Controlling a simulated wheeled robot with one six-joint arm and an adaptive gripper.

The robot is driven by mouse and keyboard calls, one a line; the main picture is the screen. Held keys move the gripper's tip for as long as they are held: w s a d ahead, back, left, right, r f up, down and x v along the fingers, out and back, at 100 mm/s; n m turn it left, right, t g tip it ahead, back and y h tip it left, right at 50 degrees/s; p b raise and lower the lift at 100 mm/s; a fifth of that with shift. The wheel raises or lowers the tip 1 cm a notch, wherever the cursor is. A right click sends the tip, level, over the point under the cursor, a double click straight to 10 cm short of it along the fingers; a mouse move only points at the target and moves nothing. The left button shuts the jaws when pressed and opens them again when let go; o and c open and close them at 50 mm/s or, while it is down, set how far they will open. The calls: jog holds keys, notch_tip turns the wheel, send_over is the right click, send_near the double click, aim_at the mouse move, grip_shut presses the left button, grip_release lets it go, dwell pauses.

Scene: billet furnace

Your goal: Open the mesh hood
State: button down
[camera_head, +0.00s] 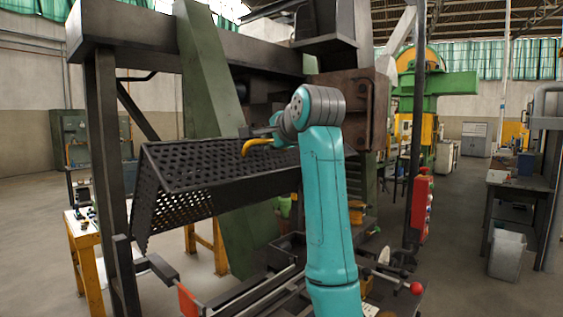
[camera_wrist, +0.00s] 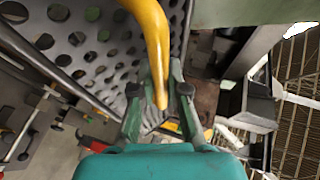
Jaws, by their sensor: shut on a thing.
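The mesh hood (camera_head: 185,200) is a dark perforated metal cover, seen left of my arm in the head view. Its top panel slopes and its left side panel hangs down. A yellow curved handle (camera_head: 258,144) stands at the hood's upper right edge. In the wrist view the handle (camera_wrist: 152,40) runs down between the fingers, with the hood's holed sheet (camera_wrist: 90,45) behind it. My gripper (camera_wrist: 160,92) is shut on the yellow handle. In the head view my arm hides part of the hood's right end and most of my gripper.
A green slanted beam (camera_head: 210,90) and a dark steel frame (camera_head: 103,140) stand close around the hood. A lever with a red knob (camera_head: 416,288) sticks out at the lower right. Red extinguishers (camera_head: 421,205) stand by a post. Open floor lies to the right.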

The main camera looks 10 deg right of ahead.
jog(key=w+a+r, duration=0.2)
jog(key=w+r, duration=0.1)
jog(key=shift+w+a+r, duration=0.1)
jog(key=shift+a+r, duration=0.1)
jog(key=shift+r, duration=0.05)
jog(key=shift+w+a+r, duration=0.6)
jog(key=shift+w+r, duration=0.1)
jog(key=shift+w, duration=0.2)
jog(key=c, duration=1.2)
grip_release()
jog(key=v, duration=1.2)
jog(key=shift+f, duration=0.2)
